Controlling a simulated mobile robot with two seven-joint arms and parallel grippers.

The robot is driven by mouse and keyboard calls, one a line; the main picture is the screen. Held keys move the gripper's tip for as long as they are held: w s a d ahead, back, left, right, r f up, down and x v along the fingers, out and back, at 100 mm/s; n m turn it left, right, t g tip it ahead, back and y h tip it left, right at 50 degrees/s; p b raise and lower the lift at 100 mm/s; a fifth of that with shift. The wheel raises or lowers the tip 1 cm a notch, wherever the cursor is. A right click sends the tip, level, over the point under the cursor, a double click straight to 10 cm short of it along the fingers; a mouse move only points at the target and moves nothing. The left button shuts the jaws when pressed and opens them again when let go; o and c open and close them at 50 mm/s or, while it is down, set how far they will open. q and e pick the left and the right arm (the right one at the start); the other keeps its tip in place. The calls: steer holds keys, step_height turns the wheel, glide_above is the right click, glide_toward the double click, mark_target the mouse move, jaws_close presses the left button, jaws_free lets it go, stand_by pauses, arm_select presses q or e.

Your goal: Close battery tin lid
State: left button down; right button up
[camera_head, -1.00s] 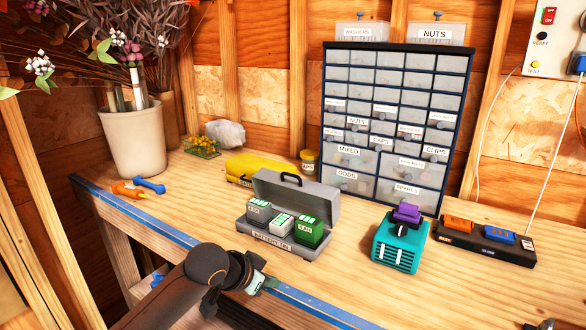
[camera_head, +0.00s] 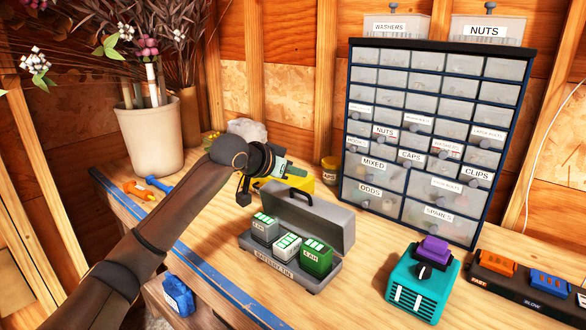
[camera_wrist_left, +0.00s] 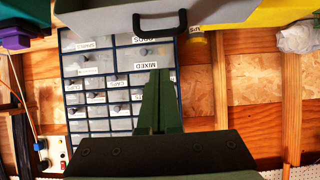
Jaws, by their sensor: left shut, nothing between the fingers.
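The grey battery tin (camera_head: 262,264) stands on the bench with its lid (camera_head: 315,217) open, raised at the back, black handle (camera_head: 290,190) on top. Inside are a grey battery (camera_head: 264,229), a pale one (camera_head: 287,246) and a green one (camera_head: 316,256). My left gripper (camera_head: 291,171) is shut and empty, just above and behind the lid's left end in the head view; I cannot tell if it touches. In the wrist view, its fingers (camera_wrist_left: 161,95) show below the lid (camera_wrist_left: 105,12) and handle (camera_wrist_left: 160,22). My right gripper is out of view.
A yellow case (camera_head: 300,180) sits behind the gripper, with a small jar (camera_head: 330,171) nearby. The drawer cabinet (camera_head: 432,140) stands behind the tin. A teal charger (camera_head: 423,282) and a black dock (camera_head: 520,282) are at right. Bare bench lies between tin and charger.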

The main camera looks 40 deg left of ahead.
mark_target(301, 192)
arm_select(q)
steer(key=p+x, duration=0.1)
steer(key=x, duration=0.5)
steer(key=shift+d, duration=0.1)
steer(key=shift+s+f, duration=0.2)
steer(key=shift+s, duration=0.3)
steer(key=shift+s+f, duration=0.2)
steer(key=shift+s, duration=0.3)
steer(key=shift+s+a+f, duration=0.1)
steer(key=shift+s+f, duration=0.05)
steer(key=shift+s, duration=0.3)
steer(key=shift+s+a+f, duration=0.1)
steer(key=shift+s+f, duration=0.05)
steer(key=shift+s, duration=0.3)
